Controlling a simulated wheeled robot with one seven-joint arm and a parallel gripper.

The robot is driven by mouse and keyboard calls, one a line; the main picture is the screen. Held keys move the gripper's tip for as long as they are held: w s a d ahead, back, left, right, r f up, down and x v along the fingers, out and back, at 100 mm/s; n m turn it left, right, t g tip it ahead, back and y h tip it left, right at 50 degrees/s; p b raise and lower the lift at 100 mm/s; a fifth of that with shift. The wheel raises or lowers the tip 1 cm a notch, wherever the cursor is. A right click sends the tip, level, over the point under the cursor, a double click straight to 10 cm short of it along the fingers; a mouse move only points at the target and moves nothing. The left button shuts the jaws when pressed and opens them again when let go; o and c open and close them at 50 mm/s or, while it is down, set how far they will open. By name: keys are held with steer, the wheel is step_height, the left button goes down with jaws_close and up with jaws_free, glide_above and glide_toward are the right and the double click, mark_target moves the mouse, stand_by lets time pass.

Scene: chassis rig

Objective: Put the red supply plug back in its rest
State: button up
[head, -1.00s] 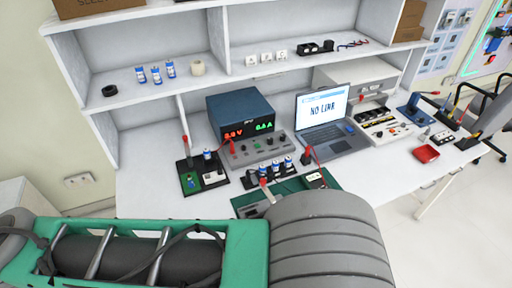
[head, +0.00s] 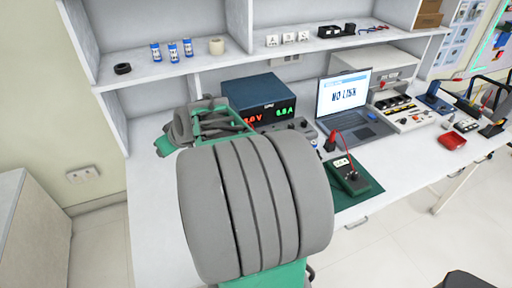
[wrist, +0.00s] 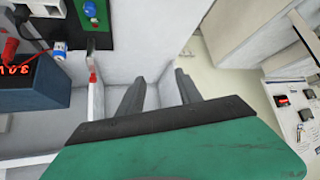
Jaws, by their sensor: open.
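My gripper (wrist: 160,90) is open and empty in the wrist view, its two dark fingers apart over a pale surface. A red plug (wrist: 11,48) shows at the upper left of that view, close to the power supply (wrist: 35,82). A slim upright piece with a red part (wrist: 92,78) stands left of the fingers, by a dark base. I cannot tell which red piece is the supply plug, or which part is its rest. Another red plug (head: 331,141) shows right of the supply.
A meter (head: 347,174) lies on a green mat (head: 362,192) at the bench front. A laptop (head: 345,100) stands behind it. A shelf (head: 190,72) holding blue cells overhangs the bench. A red tray (head: 452,140) is at the right.

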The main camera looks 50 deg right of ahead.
steer(key=d+f+m+t+h+b, duration=0.1)
steer(key=d+f+t+b, duration=0.15)
steer(key=d+f, duration=0.7)
steer(key=m+t+h+b, duration=0.2)
steer(key=m+h+b, duration=0.2)
steer(key=h+b, duration=0.2)
glide_toward(253, 129)
steer(key=w+d, duration=0.1)
steer(key=w, duration=0.1)
steer(key=shift+g, duration=0.25)
steer(key=x, duration=0.6)
steer(key=shift+w+f+p, duration=0.2)
steer(key=shift+f+p, duration=0.05)
steer(key=shift+p, duration=0.15)
steer(key=shift+w+d+f, duration=0.15)
steer(key=shift+w+d, duration=0.1)
steer(key=shift+w, duration=0.05)
steer(key=shift+c, duration=0.4)
jaws_close()
